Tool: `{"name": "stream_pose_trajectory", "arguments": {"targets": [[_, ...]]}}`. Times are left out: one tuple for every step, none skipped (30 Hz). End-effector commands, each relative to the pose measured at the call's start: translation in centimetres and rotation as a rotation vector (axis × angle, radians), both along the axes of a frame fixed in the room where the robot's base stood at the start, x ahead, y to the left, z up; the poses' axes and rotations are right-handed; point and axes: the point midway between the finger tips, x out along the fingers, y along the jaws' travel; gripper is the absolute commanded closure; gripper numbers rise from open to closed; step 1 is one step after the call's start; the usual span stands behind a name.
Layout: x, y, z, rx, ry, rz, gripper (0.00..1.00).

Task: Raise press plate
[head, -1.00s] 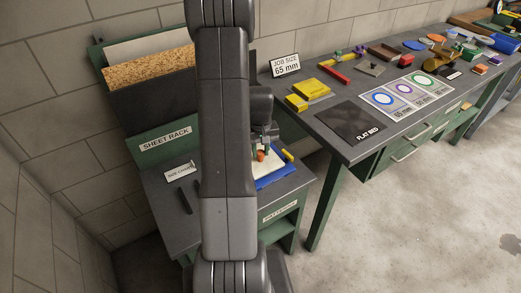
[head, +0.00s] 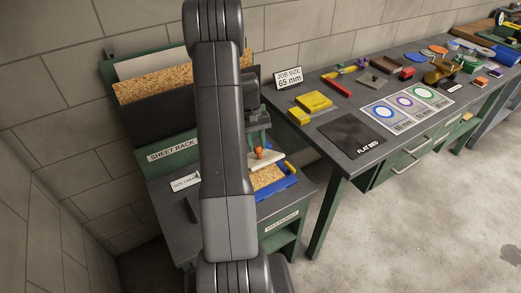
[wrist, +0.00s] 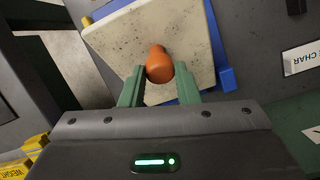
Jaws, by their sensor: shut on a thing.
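The press plate (wrist: 185,35) is a pale, speckled square slab with an orange knob (wrist: 159,62) in its middle. In the head view the plate (head: 272,159) is held above a blue tray (head: 287,187), slightly tilted. A tan chipboard sheet (head: 266,178) shows in the tray below it. My gripper (wrist: 159,76) is shut on the orange knob, one green finger on each side. In the head view my arm hides part of the plate and tray.
The tray sits on a dark stand with green sides. A sheet rack (head: 172,149) with upright boards stands behind. To the right is a workbench with a yellow block (head: 314,101), a black flat bed mat (head: 351,135) and a job size sign (head: 288,78).

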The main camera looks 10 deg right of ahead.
Motion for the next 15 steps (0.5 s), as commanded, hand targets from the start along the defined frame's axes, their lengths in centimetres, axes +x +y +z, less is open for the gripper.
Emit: {"name": "stream_pose_trajectory", "arguments": {"targets": [[1.0, 0.4, 0.3, 0.002, -0.019, 0.002, 1.00], [1.3, 0.5, 0.5, 0.003, -0.019, 0.002, 1.00], [1.6, 0.6, 0.6, 0.003, -0.019, 0.002, 1.00], [1.9, 0.7, 0.7, 0.004, -0.019, 0.002, 1.00], [2.1, 0.8, 0.8, 0.004, -0.020, 0.002, 1.00], [2.4, 0.9, 0.8, 0.004, -0.020, 0.002, 1.00], [2.6, 1.0, 0.9, 0.005, -0.019, 0.001, 1.00], [2.8, 1.1, 0.9, 0.005, -0.018, 0.001, 1.00], [3.1, 1.3, 1.0, 0.006, -0.019, 0.001, 1.00], [3.4, 1.4, 1.0, 0.006, -0.019, 0.001, 1.00], [3.5, 1.5, 1.0, 0.006, -0.019, 0.001, 1.00], [3.8, 1.6, 1.0, 0.007, -0.018, 0.001, 1.00], [3.9, 1.7, 1.0, 0.007, -0.018, 0.001, 1.00], [4.1, 1.8, 1.1, 0.008, -0.017, 0.001, 1.00], [4.3, 1.9, 1.0, 0.008, -0.016, 0.000, 1.00]]}}
